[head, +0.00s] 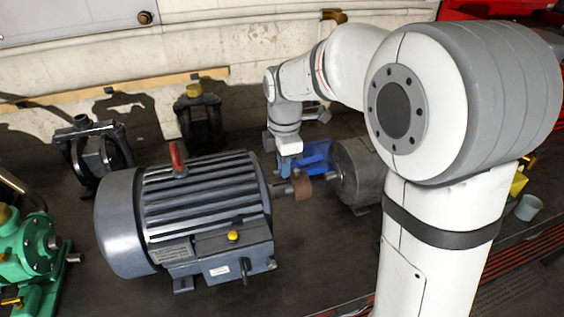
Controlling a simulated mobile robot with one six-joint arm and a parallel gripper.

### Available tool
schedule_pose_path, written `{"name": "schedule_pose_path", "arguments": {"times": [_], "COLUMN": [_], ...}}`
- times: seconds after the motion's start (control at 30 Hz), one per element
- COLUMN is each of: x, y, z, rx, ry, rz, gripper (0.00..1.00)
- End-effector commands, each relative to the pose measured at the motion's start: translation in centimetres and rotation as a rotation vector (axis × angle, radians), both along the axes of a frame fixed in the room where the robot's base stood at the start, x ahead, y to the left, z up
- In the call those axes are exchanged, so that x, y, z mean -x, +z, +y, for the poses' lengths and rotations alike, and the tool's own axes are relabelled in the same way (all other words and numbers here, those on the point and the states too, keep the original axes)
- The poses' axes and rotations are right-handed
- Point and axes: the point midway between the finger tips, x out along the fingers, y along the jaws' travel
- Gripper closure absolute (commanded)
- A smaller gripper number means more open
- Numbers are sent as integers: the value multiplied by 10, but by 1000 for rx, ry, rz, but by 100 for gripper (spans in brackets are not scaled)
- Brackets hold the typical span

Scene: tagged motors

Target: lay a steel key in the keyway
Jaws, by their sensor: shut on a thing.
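A large grey finned motor (200,205) stands on the dark bench, with its shaft (281,190) pointing right. My gripper (292,172) points down just above the shaft end. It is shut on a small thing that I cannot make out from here. A brown, round-edged piece (303,188) shows just below and right of the fingers; whether it sits on the shaft is not clear. The steel key and the keyway cannot be made out at this size. I cannot tell whether the gripper touches the shaft.
A grey round machine (358,175) and a blue bin (317,156) stand close right of and behind my gripper. Black pullers (95,155) stand at the back left by the wall. A green pump (30,245) is at far left. A grey cup (528,207) is at right.

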Motion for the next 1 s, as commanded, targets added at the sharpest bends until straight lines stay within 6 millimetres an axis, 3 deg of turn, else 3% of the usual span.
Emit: {"name": "schedule_pose_path", "arguments": {"times": [0.5, 1.0], "x": [-1, -1], "y": [-30, -32], "z": [-1, -1], "rx": [0, 0], "ry": [-3, -4], "rz": [0, 0], "gripper": [100, 100]}}
